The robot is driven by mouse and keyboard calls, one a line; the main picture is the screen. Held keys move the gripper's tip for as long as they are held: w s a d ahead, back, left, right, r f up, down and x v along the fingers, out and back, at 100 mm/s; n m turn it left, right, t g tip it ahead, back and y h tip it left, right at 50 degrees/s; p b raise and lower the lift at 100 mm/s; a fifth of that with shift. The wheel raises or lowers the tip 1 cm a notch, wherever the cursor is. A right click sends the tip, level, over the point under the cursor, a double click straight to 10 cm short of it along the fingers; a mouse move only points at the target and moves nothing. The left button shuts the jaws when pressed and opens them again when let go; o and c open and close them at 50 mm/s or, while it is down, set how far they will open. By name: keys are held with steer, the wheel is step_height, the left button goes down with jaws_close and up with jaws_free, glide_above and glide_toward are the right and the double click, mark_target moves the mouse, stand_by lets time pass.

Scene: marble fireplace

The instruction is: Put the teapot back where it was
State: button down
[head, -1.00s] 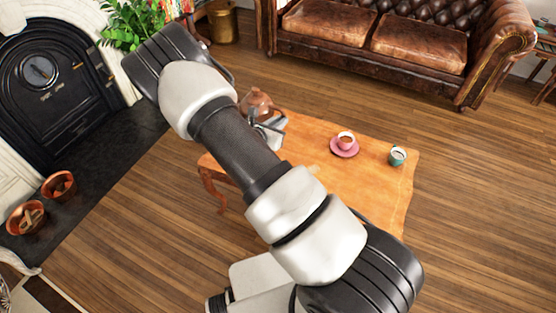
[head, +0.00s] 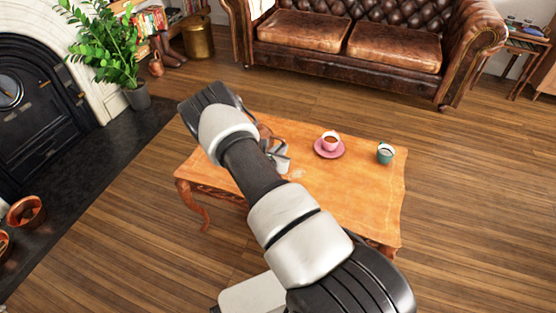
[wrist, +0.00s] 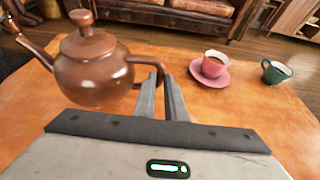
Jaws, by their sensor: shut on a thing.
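The brown teapot (wrist: 92,75) fills the left of the wrist view, upright, with its spout to the left and its handle toward the right. My gripper (wrist: 165,82) is shut on the handle (wrist: 148,66). The teapot is over the wooden table (wrist: 240,115); I cannot tell whether its base touches the top. In the head view, my arm hides most of the teapot (head: 264,132), and my gripper (head: 280,156) shows beside it near the table's far left part.
A pink cup (head: 330,140) on a pink saucer (head: 329,152) and a teal mug (head: 385,153) stand on the right side of the table. The near right tabletop is clear. A leather sofa (head: 350,40) is behind, and a potted plant (head: 105,45) stands at the far left.

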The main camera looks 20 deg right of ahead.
steer(key=shift+w+f+b, duration=0.15)
steer(key=shift+f+b, duration=0.45)
steer(key=shift+f, duration=1.5)
steer(key=shift+f, duration=0.15)
steer(key=c, duration=2.2)
jaws_free()
steer(key=shift+f, duration=0.2)
steer(key=o, duration=0.4)
